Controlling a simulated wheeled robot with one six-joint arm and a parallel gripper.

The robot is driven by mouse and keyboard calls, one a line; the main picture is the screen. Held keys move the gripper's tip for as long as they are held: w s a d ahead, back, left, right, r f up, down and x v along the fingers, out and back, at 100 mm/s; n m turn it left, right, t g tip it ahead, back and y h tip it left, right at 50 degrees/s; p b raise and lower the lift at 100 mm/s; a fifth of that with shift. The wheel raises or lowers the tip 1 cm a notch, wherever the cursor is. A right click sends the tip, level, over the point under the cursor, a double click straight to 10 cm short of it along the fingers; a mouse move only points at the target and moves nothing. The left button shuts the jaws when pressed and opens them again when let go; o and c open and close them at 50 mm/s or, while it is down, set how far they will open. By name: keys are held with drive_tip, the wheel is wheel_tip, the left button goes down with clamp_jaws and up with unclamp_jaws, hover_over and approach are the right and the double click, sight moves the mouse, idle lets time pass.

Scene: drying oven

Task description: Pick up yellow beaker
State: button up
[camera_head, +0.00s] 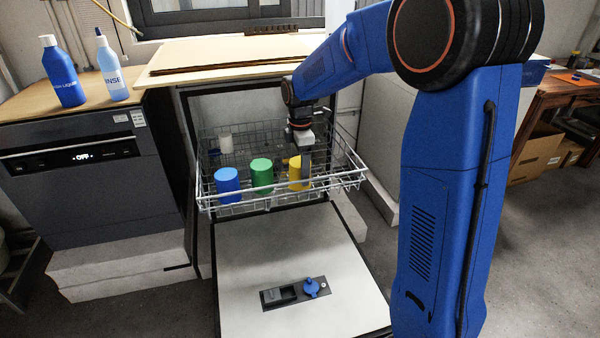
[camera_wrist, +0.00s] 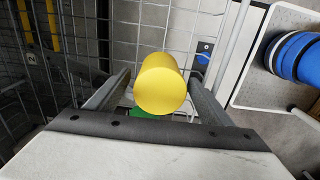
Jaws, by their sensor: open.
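The yellow beaker (camera_head: 295,172) stands upright in the wire rack (camera_head: 350,179), at the right end of a row of beakers. The blue beaker (camera_head: 227,181) is at the left and the green beaker (camera_head: 262,173) is in the middle. My gripper (camera_head: 304,158) is at the yellow beaker, coming from above and behind its right side. In the wrist view the yellow beaker (camera_wrist: 160,84) lies between the two fingers of my open gripper (camera_wrist: 160,78). A strip of the green beaker (camera_wrist: 146,113) shows behind it. Finger contact cannot be told.
A small white cup (camera_head: 225,143) stands at the rack's back left. The open door (camera_head: 290,252) lies flat in front, with a blue-capped dispenser (camera_head: 311,288). Two bottles, dark blue (camera_head: 63,75) and light blue (camera_head: 111,70), stand on the left counter. Wire walls border the rack.

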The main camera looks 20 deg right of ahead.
drive_tip(key=shift+f, duration=1.25)
drive_tip(key=c, duration=1.1)
